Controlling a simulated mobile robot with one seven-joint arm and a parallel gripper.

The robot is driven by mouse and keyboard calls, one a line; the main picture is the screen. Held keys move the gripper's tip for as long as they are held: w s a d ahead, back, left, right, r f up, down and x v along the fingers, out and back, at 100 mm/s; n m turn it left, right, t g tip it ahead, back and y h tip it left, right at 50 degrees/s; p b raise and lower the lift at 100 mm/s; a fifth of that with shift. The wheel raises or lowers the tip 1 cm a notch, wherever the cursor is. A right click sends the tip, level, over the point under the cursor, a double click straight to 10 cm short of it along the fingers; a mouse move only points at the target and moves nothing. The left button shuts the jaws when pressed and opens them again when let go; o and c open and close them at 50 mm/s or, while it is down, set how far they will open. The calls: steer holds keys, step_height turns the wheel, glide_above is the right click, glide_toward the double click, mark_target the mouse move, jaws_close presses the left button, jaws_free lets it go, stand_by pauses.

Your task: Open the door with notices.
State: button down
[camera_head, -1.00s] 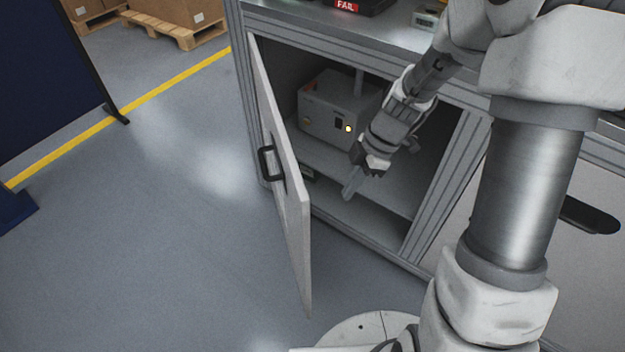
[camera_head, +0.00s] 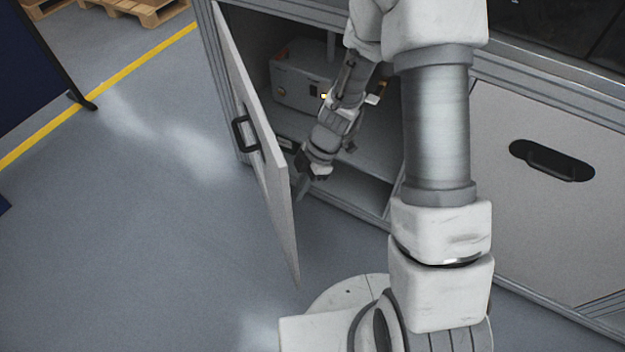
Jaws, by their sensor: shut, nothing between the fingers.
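A light grey cabinet door (camera_head: 262,178) stands partly open at the left, seen nearly edge-on. A black handle (camera_head: 243,134) is on its outer face. I cannot make out any notices on it. My gripper (camera_head: 299,188) is shut and empty, pointing down in the cabinet opening close to the door's inner side. I cannot tell whether the fingers touch the door. The open cabinet shows a shelf (camera_head: 372,150) inside, partly hidden by my arm.
A grey box-shaped unit (camera_head: 294,88) stands inside the cabinet behind my arm. A second, closed door (camera_head: 500,200) with a recessed black handle (camera_head: 551,160) is on the right. Open floor (camera_head: 120,250) lies left of the open door. A dark blue screen (camera_head: 30,75) and pallets (camera_head: 145,8) stand farther back.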

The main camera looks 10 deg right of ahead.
steer(key=shift+s+a, duration=0.15)
steer(key=shift+a, duration=0.5)
